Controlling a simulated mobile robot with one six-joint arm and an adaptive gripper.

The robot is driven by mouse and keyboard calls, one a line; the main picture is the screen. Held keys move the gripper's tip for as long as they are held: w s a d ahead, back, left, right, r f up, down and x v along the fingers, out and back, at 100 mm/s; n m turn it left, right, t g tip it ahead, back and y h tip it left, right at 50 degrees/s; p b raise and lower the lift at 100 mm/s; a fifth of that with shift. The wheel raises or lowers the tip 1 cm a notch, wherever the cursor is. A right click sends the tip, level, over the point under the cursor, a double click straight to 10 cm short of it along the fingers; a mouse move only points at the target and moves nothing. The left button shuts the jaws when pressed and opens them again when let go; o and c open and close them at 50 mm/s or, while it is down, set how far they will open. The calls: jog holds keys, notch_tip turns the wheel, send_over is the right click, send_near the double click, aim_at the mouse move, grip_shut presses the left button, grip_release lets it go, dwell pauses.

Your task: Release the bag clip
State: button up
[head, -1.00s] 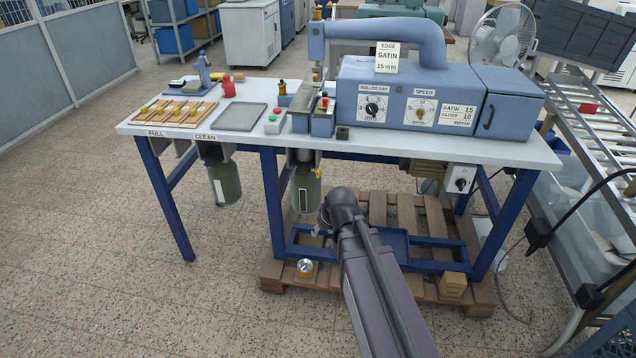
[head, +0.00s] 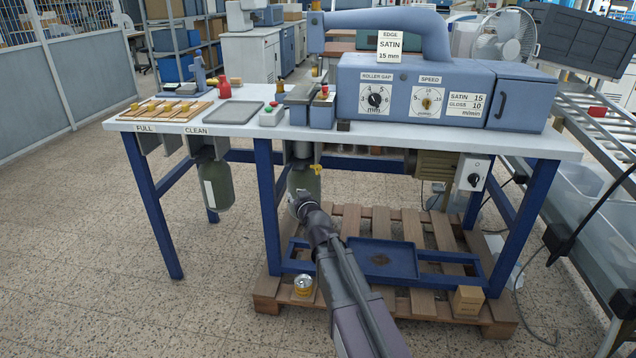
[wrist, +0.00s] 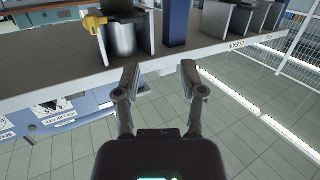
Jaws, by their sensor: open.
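The yellow bag clip (head: 317,168) sits under the bench, at the neck of the middle green bag (head: 312,184). In the wrist view the clip (wrist: 94,24) is at the upper left, beside a grey metal collar (wrist: 123,40). My gripper (wrist: 160,72) is open and empty, its two fingers apart. The clip is beyond the fingertips and to their left, not between them. In the head view my arm covers part of the bag, and I cannot make out the fingers there.
A second green bag (head: 215,184) hangs to the left. The blue bench leg (head: 268,205) stands beside the middle bag. A wooden pallet (head: 350,220) carries a blue tray (head: 381,258), and a small can (head: 303,285) stands at the front left.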

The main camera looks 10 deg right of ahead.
aim_at(317, 169)
jog(key=w+d+f+m+t+h+b, duration=0.4)
jog(key=h+b, duration=0.5)
jog(key=b, duration=0.4)
jog(key=shift+d+f+m+t+h+b, duration=0.35)
jog(key=shift+f+m+t, duration=0.3)
jog(key=shift+m, duration=0.45)
jog(key=shift+w+r, duration=0.1)
jog(key=shift+w, duration=0.05)
jog(key=p+x, duration=0.5)
jog(key=x, duration=0.8)
jog(key=shift+w+d+r, duration=0.15)
jog(key=shift+w, duration=0.1)
